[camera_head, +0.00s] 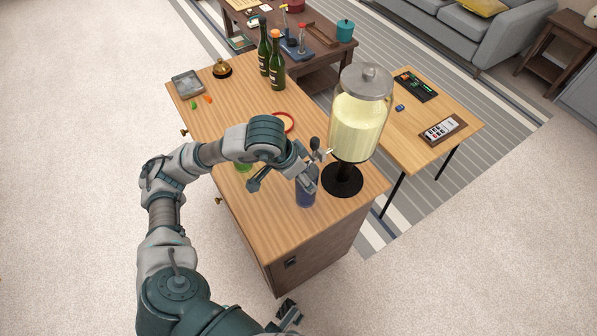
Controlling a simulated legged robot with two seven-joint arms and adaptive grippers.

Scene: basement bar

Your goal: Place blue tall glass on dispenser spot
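The blue tall glass (306,197) stands near the right end of the wooden counter, in front of the drink dispenser. My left gripper (283,184) is over the counter with its fingers spread apart. The finger on the right covers the upper part of the glass; contact cannot be told. The dispenser (358,128) is a clear tank of pale yellow liquid with a metal lid, standing on a round black base (342,181). Its small tap (329,152) points left, toward the glass. My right gripper (288,312) shows only partly at the bottom edge, below the counter; its fingers are unclear.
The counter (230,110) also holds two dark green bottles (276,72), a bell (222,69), a metal tray (187,84), a red-rimmed round item (283,122) and a green item (243,167) partly behind my arm. A low table (405,140) stands behind the dispenser.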

